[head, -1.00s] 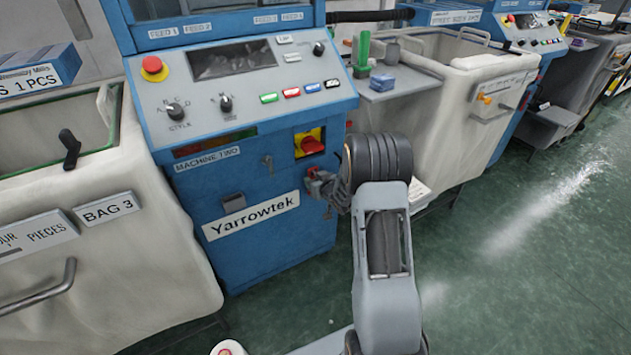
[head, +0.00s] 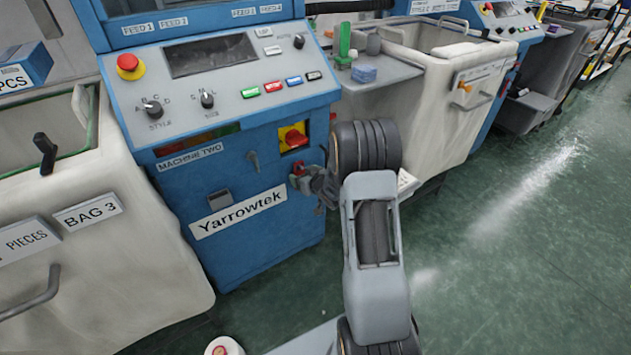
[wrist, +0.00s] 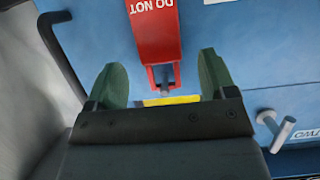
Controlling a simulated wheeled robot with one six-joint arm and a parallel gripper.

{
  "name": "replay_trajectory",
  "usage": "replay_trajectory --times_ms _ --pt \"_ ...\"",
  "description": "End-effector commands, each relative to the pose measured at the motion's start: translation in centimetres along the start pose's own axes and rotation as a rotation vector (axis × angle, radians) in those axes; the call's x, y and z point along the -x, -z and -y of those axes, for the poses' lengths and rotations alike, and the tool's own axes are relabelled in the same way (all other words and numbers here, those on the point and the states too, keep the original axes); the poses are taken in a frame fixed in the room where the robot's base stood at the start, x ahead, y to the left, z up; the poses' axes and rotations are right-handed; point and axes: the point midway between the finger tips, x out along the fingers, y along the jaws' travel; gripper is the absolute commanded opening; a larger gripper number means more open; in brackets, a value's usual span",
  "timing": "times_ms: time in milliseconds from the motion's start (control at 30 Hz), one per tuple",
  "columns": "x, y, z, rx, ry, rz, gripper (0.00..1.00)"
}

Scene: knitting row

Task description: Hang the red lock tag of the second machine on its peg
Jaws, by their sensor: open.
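The red lock tag (wrist: 155,30), with white lettering reading "DO NOT" upside down, is in the wrist view. Its narrower framed end lies between my gripper's (wrist: 163,68) two green fingertips, with a gap on each side. My gripper is open and not closed on the tag. In the head view my gripper (head: 308,182) is just below the switch, partly hidden by my wrist.
Machine two's blue cabinet (head: 235,255) stands in front of me. A white bag-like bin (head: 110,275) is at its left, with a dark handle (head: 45,150). A grey shelf (head: 380,72) and another bin (head: 435,95) are at its right. Green floor (head: 500,260) is open at right.

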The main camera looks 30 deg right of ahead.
Motion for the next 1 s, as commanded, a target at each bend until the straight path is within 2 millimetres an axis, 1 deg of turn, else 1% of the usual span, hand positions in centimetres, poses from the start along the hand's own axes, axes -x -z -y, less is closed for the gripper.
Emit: replay_trajectory --times_ms 33,100,300,500,700,900,933,1000 --pt "1.1 0.3 0.0 0.0 -0.002 -0.001 0.77" --pt "2.6 0.3 -0.1 -0.001 -0.003 0.0 0.77" --pt "6.7 0.2 0.0 -0.002 -0.003 0.0 0.77" --pt "9.8 0.2 -0.1 0.0 -0.002 -0.001 0.77" --pt "11.4 0.1 0.0 0.0 -0.001 -0.001 0.77" --pt "11.8 0.0 0.0 0.0 0.0 -0.001 0.77" --pt "11.9 0.3 0.1 0.002 -0.002 0.001 0.77" --pt "12.4 2.3 0.1 0.022 -0.024 0.028 0.77"
